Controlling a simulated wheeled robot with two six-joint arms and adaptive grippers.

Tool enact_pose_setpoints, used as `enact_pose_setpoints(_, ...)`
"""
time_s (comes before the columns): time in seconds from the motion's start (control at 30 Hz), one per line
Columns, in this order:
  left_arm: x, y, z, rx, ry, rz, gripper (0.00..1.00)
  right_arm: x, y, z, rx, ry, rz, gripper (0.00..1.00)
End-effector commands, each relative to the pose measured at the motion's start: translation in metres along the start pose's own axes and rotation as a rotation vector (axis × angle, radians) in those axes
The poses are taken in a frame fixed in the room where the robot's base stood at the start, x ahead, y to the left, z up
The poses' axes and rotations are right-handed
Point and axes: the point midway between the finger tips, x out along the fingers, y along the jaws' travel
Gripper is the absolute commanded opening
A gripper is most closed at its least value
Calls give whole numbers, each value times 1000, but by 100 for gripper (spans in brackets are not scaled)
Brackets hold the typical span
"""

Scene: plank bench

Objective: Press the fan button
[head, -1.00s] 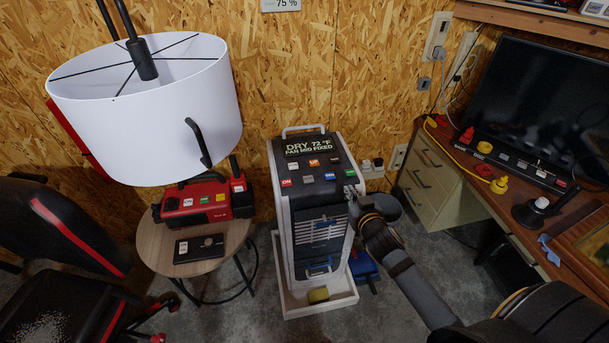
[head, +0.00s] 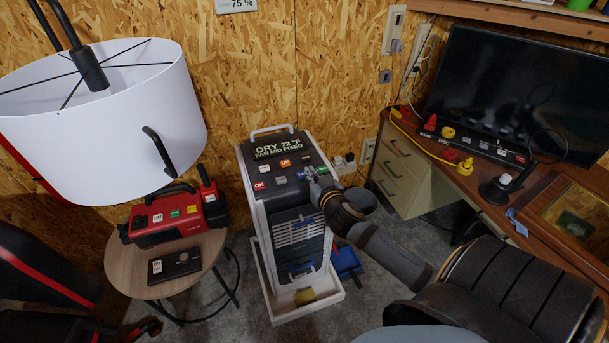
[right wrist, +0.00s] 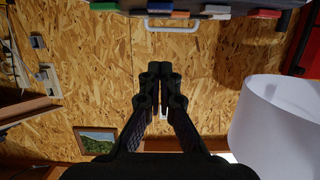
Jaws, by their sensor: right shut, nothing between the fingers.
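A white and dark appliance (head: 290,215) stands in the middle of the head view. Its display (head: 278,146) reads DRY 72 °F, FAN MID FIXED. Its top panel has a red ON button (head: 260,186), grey button (head: 280,181), white button (head: 266,167) and orange UP button (head: 285,163). No label saying fan is legible on any button. My right gripper (head: 313,174) is at the right front part of this panel, hiding what lies behind it; contact cannot be told. In the right wrist view it (right wrist: 153,78) is shut and empty, with coloured buttons along the top edge.
A lamp with a white shade (head: 105,110) hangs over a round table (head: 205,255) holding a red box (head: 165,217). A desk (head: 470,180) with a monitor (head: 520,90) stands at right. The appliance sits in a white tray (head: 295,312) against the wood wall.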

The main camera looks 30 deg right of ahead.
Motion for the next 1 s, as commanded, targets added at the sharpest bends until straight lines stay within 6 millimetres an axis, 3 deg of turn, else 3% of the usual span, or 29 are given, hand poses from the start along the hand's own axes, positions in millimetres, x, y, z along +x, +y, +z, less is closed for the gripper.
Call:
enact_pose_setpoints(0.27, -7, -1, 0, 0, -2, 0, 40, 59, -1, 0, 4, 0, 0, 0)
enact_pose_setpoints(0.33, -5, 0, 1, 0, -3, 0, 40, 60, -1, 17, 2, -3, -1, 0)
enact_pose_setpoints(0.5, -4, 0, 2, 0, -4, 0, 40, 64, -1, 34, 1, -1, -1, 0)
enact_pose_setpoints(1.0, 3, 0, 3, 0, -5, 0, 40, 66, -1, 45, 0, 0, -2, 0)
